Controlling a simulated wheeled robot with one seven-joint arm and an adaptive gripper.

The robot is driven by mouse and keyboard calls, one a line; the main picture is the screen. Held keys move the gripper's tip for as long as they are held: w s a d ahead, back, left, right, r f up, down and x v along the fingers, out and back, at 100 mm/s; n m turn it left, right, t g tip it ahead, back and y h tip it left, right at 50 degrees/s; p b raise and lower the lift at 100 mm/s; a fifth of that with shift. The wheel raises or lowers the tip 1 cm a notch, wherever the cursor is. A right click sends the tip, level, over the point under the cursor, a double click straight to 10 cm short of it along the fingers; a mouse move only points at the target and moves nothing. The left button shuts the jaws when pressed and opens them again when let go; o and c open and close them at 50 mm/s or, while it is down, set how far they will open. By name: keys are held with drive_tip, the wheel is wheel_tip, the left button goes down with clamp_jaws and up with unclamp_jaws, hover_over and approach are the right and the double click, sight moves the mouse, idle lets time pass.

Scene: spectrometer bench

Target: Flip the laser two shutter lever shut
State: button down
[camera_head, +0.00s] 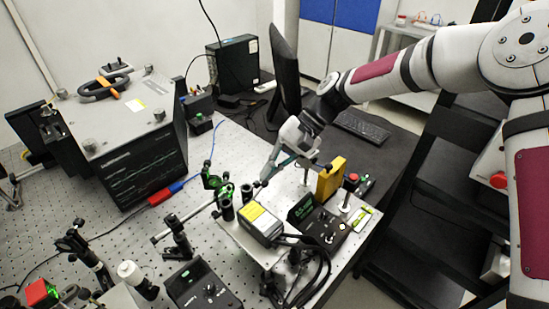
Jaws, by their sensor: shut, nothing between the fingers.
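My gripper (267,180) is shut and empty, pointing down and left over the optical table (130,220). Its tips are above and behind a grey box with a yellow label (262,221), which looks like a laser head. Small dark posts and mounts (227,205) stand just left of the box, close to my fingertips. I cannot tell if the tips touch anything. The shutter lever is too small to make out, and I cannot tell whether it is up or down. No readable label marks laser two.
Right of the laser box are a black controller with a green display (302,208) and a yellow block (330,177). A large instrument (125,125) stands at left. Several optic posts (178,237) crowd the front. A monitor (285,70) stands behind.

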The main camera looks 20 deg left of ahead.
drive_tip(key=shift+s+d+r+p, duration=0.4)
drive_tip(key=shift+s+d+r, duration=0.2)
drive_tip(key=shift+s+r, duration=0.2)
drive_tip(key=shift+s+r+t, duration=0.1)
drive_tip(key=shift+r+t, duration=0.15)
drive_tip(key=shift+t, duration=0.05)
